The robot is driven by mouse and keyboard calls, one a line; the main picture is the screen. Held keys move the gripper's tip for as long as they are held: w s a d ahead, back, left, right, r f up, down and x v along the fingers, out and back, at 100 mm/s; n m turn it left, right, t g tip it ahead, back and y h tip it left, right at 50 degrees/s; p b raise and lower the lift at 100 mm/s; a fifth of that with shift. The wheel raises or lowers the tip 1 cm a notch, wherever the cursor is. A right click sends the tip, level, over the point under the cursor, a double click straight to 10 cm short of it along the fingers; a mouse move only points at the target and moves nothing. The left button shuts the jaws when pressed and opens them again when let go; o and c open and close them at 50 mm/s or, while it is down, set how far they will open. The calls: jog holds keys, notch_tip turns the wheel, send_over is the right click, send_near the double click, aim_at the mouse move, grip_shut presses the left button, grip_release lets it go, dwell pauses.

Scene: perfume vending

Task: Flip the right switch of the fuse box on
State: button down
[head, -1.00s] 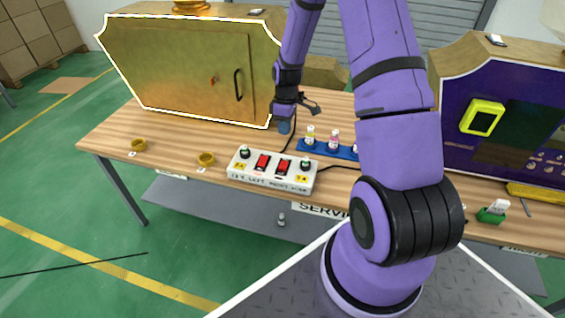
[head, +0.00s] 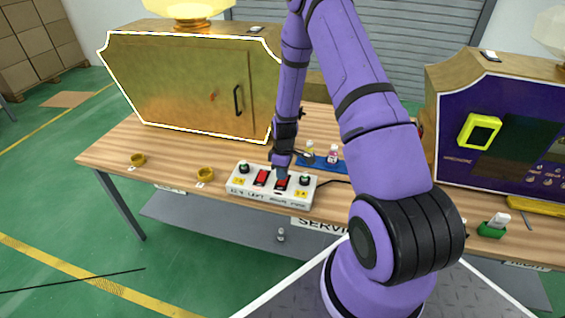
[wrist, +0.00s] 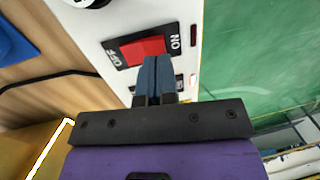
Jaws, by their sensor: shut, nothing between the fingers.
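The fuse box (head: 236,187), a white box with two red switches, lies on the wooden table. Its left switch (head: 261,177) is clear in the head view; the right switch (head: 281,184) is partly covered by my gripper (head: 281,173). In the wrist view a red switch (wrist: 141,49) with OFF and ON labels shows just beyond the gripper (wrist: 157,62), whose shut, empty blue fingertips overlap its near edge. I cannot tell if they touch it, nor which way it is tipped. Another switch's label is partly hidden behind the fingers.
A blue rack (head: 318,163) with small bottles stands just behind the fuse box. A gold cabinet (head: 180,80) is at the back left, a purple machine (head: 500,130) at the right.

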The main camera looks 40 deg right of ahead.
aim_at(281, 183)
jog(key=shift+a+f, duration=0.1)
jog(key=shift+f, duration=0.8)
jog(key=shift+s+a+f, duration=0.1)
jog(key=shift+s+f, duration=0.05)
jog(key=shift+f, duration=0.1)
jog(key=shift+w+d+r, duration=0.3)
jog(key=shift+w+d, duration=0.2)
jog(key=shift+d, duration=0.1)
jog(key=shift+r, duration=0.25)
notch_tip(281, 183, up, 13)
jog(key=s+a, duration=0.1)
jog(key=shift+s+a+r, duration=0.15)
jog(key=shift+a, duration=0.2)
jog(key=shift+r, duration=0.1)
